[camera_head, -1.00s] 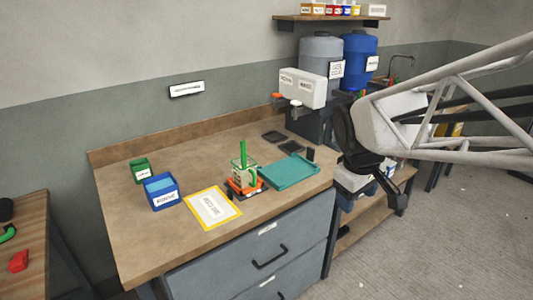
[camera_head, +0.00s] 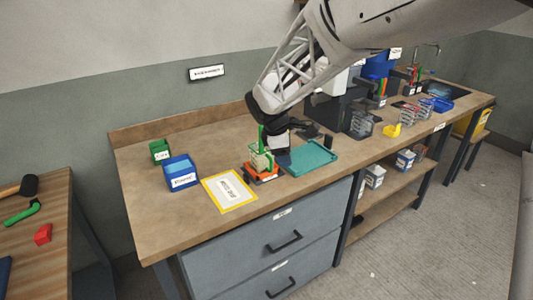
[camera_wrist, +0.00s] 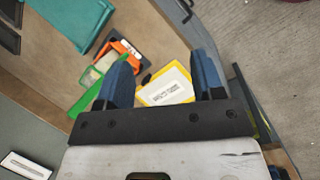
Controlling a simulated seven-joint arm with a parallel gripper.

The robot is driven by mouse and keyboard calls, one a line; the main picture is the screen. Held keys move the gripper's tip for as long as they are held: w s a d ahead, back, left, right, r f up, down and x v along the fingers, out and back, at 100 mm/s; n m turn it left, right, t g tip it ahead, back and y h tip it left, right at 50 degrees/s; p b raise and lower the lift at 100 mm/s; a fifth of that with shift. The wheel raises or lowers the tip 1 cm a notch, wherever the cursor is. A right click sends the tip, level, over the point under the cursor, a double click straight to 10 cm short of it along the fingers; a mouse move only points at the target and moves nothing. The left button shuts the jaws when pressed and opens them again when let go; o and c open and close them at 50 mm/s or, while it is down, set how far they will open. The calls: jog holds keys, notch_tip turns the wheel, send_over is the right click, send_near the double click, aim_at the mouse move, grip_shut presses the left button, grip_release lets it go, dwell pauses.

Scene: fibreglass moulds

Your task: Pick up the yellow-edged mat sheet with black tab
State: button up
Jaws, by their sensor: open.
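The yellow-edged mat sheet (camera_head: 230,191) lies flat on the wooden bench top near its front edge, with a white printed label in its middle. In the wrist view the sheet (camera_wrist: 168,88) shows between my two blue-padded fingers, partly cut off by the gripper's body. A small black piece (camera_wrist: 146,78) shows at its edge there and may be the tab; I cannot make it out in the head view. My gripper (camera_wrist: 162,62) is open and empty. In the head view it hangs above the bench, to the right of and behind the sheet, partly hidden by my arm.
An orange-based fixture with a green upright part (camera_head: 262,166) stands just right of the sheet, with a teal tray (camera_head: 310,157) beyond it. A blue bin (camera_head: 180,174) and a green bin (camera_head: 159,152) stand to its left. Bench top in front of the bins is clear.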

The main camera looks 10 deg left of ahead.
aim_at(245, 176)
jog(key=w+a+f+n, duration=0.2)
jog(key=a+f, duration=0.3)
jog(key=a, duration=0.3)
jog(key=w+a+f+n, duration=0.3)
jog(key=a+f+n, duration=0.1)
jog(key=a, duration=0.5)
jog(key=shift+a+f+n+t+h, duration=0.3)
jog(key=shift+f+n+t, duration=0.1)
jog(key=shift+n, duration=0.1)
jog(key=shift+x, duration=1.35)
jog(key=shift+w+d, duration=0.1)
jog(key=shift+x, duration=2.5)
jog(key=shift+c, duration=0.2)
jog(key=c, duration=1)
